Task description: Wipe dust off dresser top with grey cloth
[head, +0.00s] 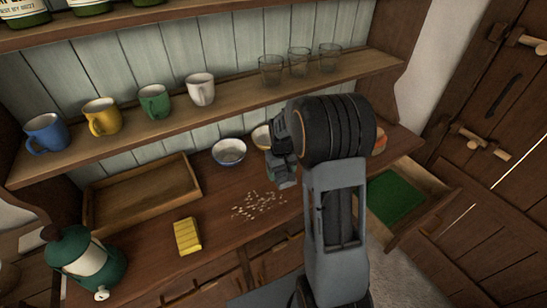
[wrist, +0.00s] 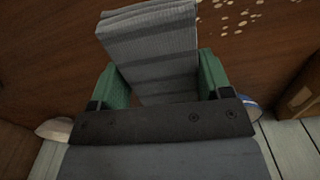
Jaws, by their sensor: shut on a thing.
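My gripper (head: 281,170) is shut on the folded grey cloth (wrist: 150,50), which sits between its green fingers in the wrist view. In the head view the gripper is over the back half of the wooden dresser top (head: 225,190), and my arm hides part of the top. A patch of pale dust crumbs (head: 258,206) lies on the dresser top, just left of and nearer than the gripper. Some crumbs also show at the upper right of the wrist view (wrist: 238,14). I cannot tell whether the cloth touches the wood.
A wooden tray (head: 120,213), a yellow ribbed block (head: 187,236) and a green pot (head: 85,262) stand left. A blue-rimmed bowl (head: 229,151) and a yellowish bowl (head: 262,137) stand behind. Mugs and glasses line the shelf (head: 225,105) above. A green-lined drawer (head: 425,209) is open at right.

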